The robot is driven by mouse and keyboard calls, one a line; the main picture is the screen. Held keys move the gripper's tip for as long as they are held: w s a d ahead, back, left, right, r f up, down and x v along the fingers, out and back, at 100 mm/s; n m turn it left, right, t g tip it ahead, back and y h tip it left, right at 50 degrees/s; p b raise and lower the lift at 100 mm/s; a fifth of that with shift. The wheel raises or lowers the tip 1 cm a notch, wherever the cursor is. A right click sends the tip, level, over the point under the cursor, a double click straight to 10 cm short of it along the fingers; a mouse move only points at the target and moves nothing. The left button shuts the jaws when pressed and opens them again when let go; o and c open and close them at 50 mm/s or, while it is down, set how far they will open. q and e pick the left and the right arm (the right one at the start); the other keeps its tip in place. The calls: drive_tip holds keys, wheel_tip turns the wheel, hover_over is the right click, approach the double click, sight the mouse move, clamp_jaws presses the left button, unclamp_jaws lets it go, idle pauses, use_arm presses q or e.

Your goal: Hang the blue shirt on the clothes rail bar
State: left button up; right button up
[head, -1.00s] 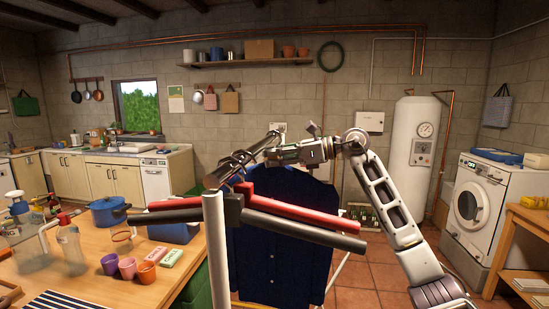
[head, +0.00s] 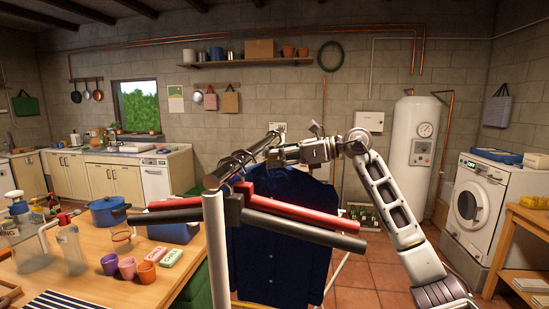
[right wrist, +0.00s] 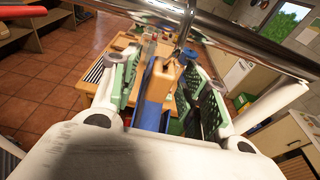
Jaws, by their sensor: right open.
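The blue shirt (head: 280,255) hangs upright below the rail in the head view. In the right wrist view, its wooden hanger (right wrist: 160,82) is seen from above, with blue cloth (right wrist: 154,118) beneath it. The hanger's metal hook (right wrist: 184,35) meets the chrome clothes rail bar (right wrist: 235,38) and appears to be over it. My right gripper (right wrist: 166,65) is open, with a green-padded finger on each side of the hanger. In the head view, my right gripper (head: 240,163) is beside the bar (head: 217,177), above the shirt. My left gripper is not in view.
A white rail post (head: 214,250) stands in front. Red (head: 300,215) and black (head: 305,234) tubes cross before the shirt. A wooden table (head: 190,262) with a blue pot (head: 108,211) and several cups is at the left. A washing machine (head: 480,215) stands at the right.

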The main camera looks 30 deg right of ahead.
drive_tip(key=v, duration=1.1)
drive_tip(key=shift+s+d, duration=0.1)
drive_tip(key=shift+s, duration=0.05)
idle(0.6)
